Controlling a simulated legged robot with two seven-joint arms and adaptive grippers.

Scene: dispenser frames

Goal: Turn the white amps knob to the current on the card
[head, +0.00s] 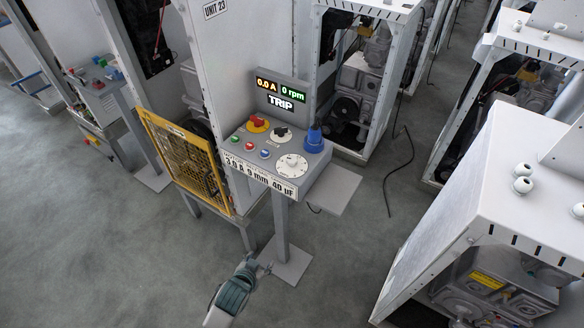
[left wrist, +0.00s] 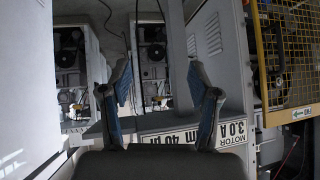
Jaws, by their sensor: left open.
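The white amps knob (head: 292,166) is a round dial at the right front of the grey console's sloped panel. The card (head: 262,178) is a white strip along the panel's front edge; it also shows upside down in the left wrist view (left wrist: 190,137), where I read MOTOR and 3.0 A. The display (head: 280,93) shows 0.0 A, 0 rpm and TRIP. My left gripper (head: 256,264) is low in front of the console, apart from it, below the knob. In the left wrist view its two fingers (left wrist: 165,82) are spread and empty. My right gripper is not in view.
A red knob on yellow (head: 257,123), a black knob (head: 281,133), a blue knob (head: 315,140) and small buttons share the panel. A yellow mesh guard (head: 183,160) stands left of it. A white cabinet (head: 480,200) is at right. Floor in front is clear.

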